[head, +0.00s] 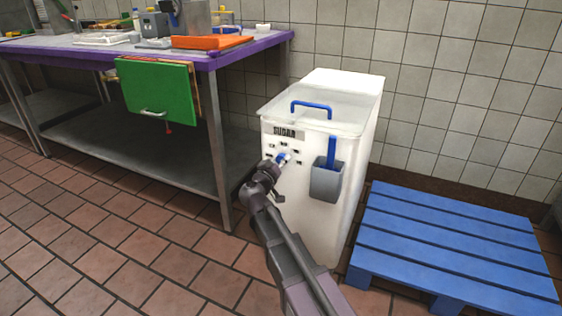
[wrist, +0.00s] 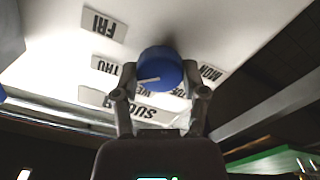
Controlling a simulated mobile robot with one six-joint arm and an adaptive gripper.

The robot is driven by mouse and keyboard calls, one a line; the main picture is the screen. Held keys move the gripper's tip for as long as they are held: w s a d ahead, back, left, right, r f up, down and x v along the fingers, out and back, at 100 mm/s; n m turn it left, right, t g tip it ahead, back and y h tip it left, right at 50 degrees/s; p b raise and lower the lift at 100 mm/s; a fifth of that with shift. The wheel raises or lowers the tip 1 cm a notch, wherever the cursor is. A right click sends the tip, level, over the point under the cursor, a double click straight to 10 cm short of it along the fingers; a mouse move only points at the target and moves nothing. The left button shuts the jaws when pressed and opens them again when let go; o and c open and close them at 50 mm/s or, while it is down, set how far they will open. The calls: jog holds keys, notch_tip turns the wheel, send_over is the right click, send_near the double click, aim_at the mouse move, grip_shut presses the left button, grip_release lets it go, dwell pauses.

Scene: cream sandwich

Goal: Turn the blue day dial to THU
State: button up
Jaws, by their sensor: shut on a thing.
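The blue day dial (wrist: 160,66) is on the front of the white sugar bin (head: 304,190). It also shows in the head view (head: 281,159), partly covered by my gripper. My gripper (wrist: 161,92) has its two fingers on either side of the dial and is shut on it. The dial's white pointer line (wrist: 149,79) points left and slightly down in the wrist view, near the gap between the THU label (wrist: 116,65) and the WED label. The WED and TUE labels are partly hidden by dial and fingers. FRI (wrist: 104,24) and MON (wrist: 210,73) are visible.
A grey scoop holder (head: 326,184) with a blue handle hangs on the bin's front, right of my gripper. A blue pallet (head: 450,240) lies on the floor to the right. A steel table with a purple edge (head: 245,47) stands to the left.

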jog(key=shift+s+d, duration=0.1)
jog(key=shift+d, duration=0.05)
jog(key=o, duration=1.1)
jog(key=shift+o, duration=0.2)
jog(key=v, duration=1.2)
